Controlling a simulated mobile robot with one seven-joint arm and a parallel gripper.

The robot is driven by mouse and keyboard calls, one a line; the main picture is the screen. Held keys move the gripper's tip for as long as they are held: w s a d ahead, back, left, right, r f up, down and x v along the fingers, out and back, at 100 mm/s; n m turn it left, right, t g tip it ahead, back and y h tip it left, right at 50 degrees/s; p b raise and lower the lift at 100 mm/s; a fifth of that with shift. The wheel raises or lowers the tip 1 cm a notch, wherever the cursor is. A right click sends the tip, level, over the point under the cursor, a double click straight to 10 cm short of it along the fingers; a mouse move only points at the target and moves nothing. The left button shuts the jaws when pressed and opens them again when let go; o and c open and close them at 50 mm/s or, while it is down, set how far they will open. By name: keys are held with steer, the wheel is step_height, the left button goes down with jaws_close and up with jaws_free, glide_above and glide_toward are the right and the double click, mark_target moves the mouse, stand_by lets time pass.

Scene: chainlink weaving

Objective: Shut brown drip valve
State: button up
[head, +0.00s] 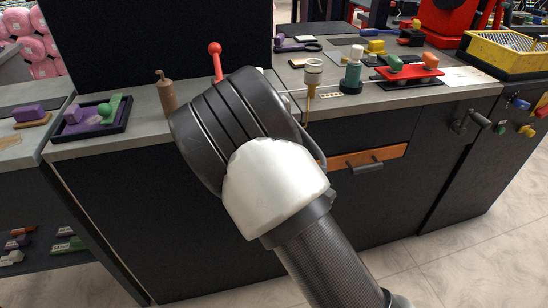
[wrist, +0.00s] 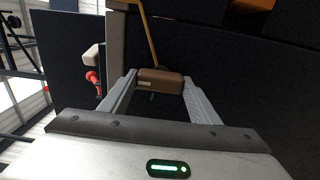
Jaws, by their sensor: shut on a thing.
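The brown drip valve shows in the wrist view as a small brown block (wrist: 160,82) with rounded edges. A thin brass-coloured rod (wrist: 150,32) stands just beyond it. My gripper (wrist: 159,80) has one finger on each side of the block and is shut on it. In the head view my own arm hides the gripper and the brown block. A brass stem with a cream cup (head: 312,75) rises at the counter edge beside my arm; I cannot tell whether it is the same rod.
The counter (head: 100,147) carries a dark tray (head: 124,127) and a brown pump bottle (head: 167,95) left of my arm. A red-knobbed lever (head: 216,60) stands behind it. A green bottle (head: 353,72) and a red tray (head: 410,73) are right. An orange drawer (head: 345,160) lies below.

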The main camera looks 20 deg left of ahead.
steer(key=o, duration=1)
steer(key=shift+o, duration=0.2)
steer(key=shift+s, duration=0.1)
steer(key=p+v, duration=1)
steer(key=v, duration=0.7)
steer(key=shift+s, duration=0.15)
